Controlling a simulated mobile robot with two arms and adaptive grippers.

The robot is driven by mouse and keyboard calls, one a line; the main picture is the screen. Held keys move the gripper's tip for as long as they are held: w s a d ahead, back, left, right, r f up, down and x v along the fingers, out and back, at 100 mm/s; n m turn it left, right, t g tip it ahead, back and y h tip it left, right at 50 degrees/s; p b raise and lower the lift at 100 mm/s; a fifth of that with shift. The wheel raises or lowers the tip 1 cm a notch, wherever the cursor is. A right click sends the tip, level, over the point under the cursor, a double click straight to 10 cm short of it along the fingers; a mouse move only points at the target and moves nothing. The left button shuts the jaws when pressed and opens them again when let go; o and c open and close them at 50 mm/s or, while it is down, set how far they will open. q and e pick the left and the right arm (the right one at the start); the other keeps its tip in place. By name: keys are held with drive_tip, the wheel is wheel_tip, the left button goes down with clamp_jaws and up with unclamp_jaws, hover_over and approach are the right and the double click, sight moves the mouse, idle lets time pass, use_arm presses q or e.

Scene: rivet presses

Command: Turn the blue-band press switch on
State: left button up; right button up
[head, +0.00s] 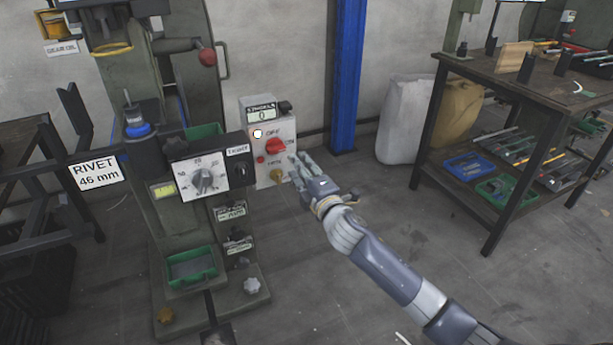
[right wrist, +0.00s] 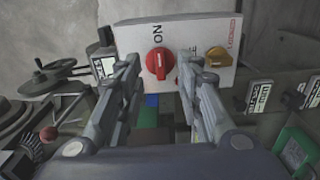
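The press with the blue band (head: 138,130) stands at the left of the head view. A white-fronted switch box (head: 262,176) is on its right side and carries a red rotary switch (head: 276,146), marked OFF above and ON to the right. I cannot tell for sure which mark the switch points at. My right gripper (head: 298,160) is just right of the box, fingers toward it. In the right wrist view its fingers are apart and empty, with the red switch (right wrist: 158,63) showing between and beyond the tips. Contact cannot be told. My left gripper is not in view.
A grey dial box (head: 205,178) sits left of the switch box. A yellow knob (head: 277,175) is below the red switch and also shows in the right wrist view (right wrist: 217,56). A workbench (head: 480,75) stands at the right.

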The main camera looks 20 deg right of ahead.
drive_tip(key=shift+s+d, duration=0.1)
drive_tip(key=shift+s, duration=1.65)
